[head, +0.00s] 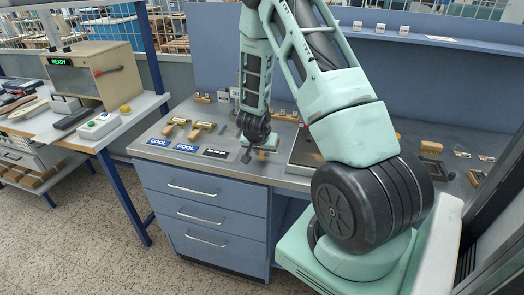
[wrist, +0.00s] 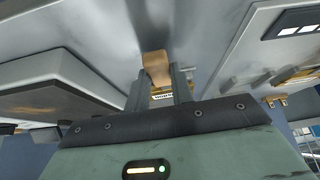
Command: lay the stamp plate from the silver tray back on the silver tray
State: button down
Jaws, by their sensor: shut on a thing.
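My gripper (head: 262,148) is low over the left part of the metal worktop, in front of the back row of small items. In the wrist view its two fingers (wrist: 164,85) are shut on the tan wooden handle of the stamp plate (wrist: 156,65). A small plate with dark lettering shows between the fingers. In the head view the stamp plate (head: 271,143) shows only as a bit of tan beside the fingers. I cannot tell whether it touches the surface below. I cannot surely tell which surface is the silver tray.
Two wooden-handled stamps (head: 203,127) lie left of my gripper, behind blue COOL labels (head: 157,143) and a black label (head: 216,153). A raised dark-topped unit (head: 303,147) stands close right, partly behind my arm. A READY machine (head: 92,75) stands on the left table.

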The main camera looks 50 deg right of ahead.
dwell(0.3)
jog(key=c, duration=1.1)
grip_release()
jog(key=p+v, duration=0.5)
jog(key=v, duration=1.2)
jog(key=shift+r, duration=0.2)
